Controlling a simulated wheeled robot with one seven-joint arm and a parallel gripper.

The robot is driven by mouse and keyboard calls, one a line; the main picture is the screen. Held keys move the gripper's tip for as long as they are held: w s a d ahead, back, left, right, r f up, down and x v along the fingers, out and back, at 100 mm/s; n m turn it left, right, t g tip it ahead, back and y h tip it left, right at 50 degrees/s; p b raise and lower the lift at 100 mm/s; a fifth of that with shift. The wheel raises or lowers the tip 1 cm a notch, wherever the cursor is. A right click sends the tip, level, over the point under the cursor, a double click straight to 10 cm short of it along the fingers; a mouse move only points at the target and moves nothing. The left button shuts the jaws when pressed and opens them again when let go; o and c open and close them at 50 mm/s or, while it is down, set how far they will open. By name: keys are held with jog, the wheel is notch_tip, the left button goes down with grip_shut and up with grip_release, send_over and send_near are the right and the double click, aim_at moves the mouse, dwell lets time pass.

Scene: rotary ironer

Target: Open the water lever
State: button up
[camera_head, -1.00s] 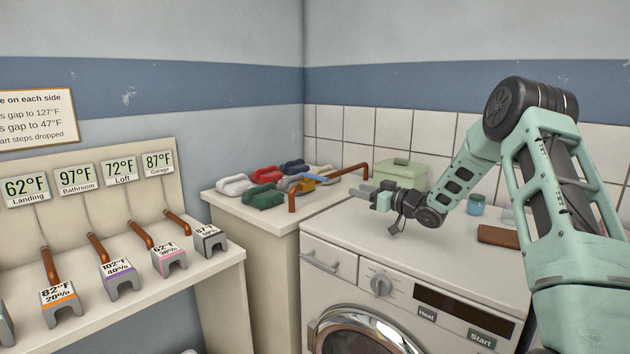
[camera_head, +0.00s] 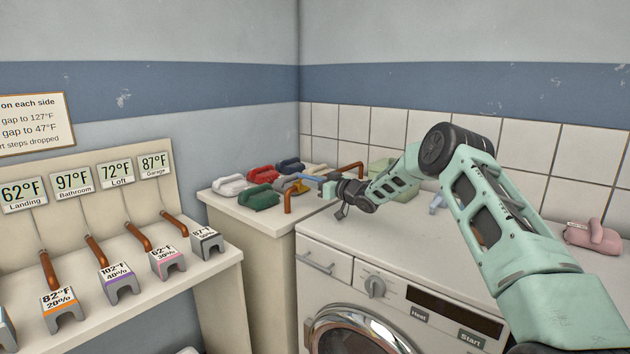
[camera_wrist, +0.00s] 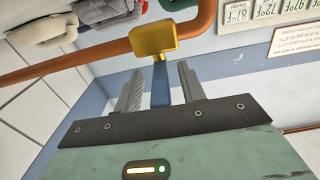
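The water lever is a blue bar (camera_wrist: 160,88) on a yellow valve body (camera_wrist: 154,40), which sits on a copper pipe (camera_wrist: 70,65). In the wrist view the bar lies between the two grey fingers of my gripper (camera_wrist: 159,70), with a gap on each side. The fingers are open and do not appear to touch it. In the head view my gripper (camera_head: 324,187) is at the copper pipe over the back left counter, and it partly hides the valve.
Several folded cloths (camera_head: 262,175) lie left of the pipe. A pale green box (camera_head: 397,172) stands behind my arm. A pink object (camera_head: 594,236) is at the far right.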

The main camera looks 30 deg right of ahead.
jog(key=shift+w, duration=0.1)
grip_shut()
